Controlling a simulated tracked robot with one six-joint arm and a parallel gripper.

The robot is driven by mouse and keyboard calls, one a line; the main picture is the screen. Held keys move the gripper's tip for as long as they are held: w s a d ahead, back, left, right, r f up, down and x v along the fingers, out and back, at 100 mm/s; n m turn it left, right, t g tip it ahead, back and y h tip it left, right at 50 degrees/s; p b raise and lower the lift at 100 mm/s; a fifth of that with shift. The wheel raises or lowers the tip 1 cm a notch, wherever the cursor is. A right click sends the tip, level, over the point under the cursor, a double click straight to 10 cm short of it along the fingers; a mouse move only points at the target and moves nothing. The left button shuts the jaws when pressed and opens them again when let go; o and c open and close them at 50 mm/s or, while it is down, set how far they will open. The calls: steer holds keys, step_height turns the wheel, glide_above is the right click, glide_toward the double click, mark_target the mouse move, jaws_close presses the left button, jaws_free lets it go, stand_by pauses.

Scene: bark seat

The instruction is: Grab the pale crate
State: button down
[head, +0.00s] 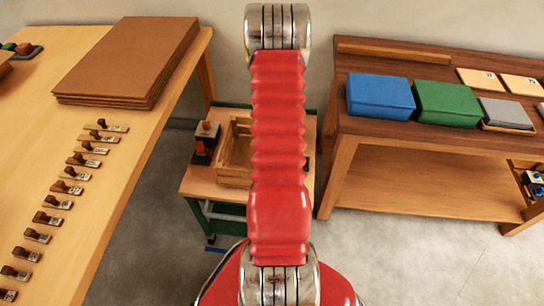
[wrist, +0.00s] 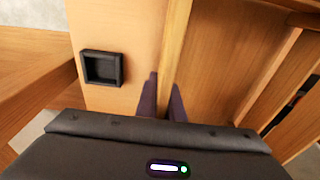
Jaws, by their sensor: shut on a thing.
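The pale crate (head: 234,158) is a slatted wooden box on the small wheeled table in the middle of the head view. My red arm hides its right part. In the wrist view the crate's wall (wrist: 174,45) runs up the middle, with its inside to the right. My gripper (wrist: 162,98) is shut on this wall, with one dark finger on each side of it. The head view does not show the gripper, which is hidden behind the arm. I cannot tell whether the crate is lifted off the table.
A small black square tray (wrist: 102,68) lies left of the crate wall. A long bench (head: 110,160) with stamps and brown boards (head: 130,60) is left; a dark shelf table (head: 440,140) with coloured boxes is right.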

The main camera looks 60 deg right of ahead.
step_height(320, 180, up, 9)
steer(key=shift+f, duration=0.1)
stand_by(0.4)
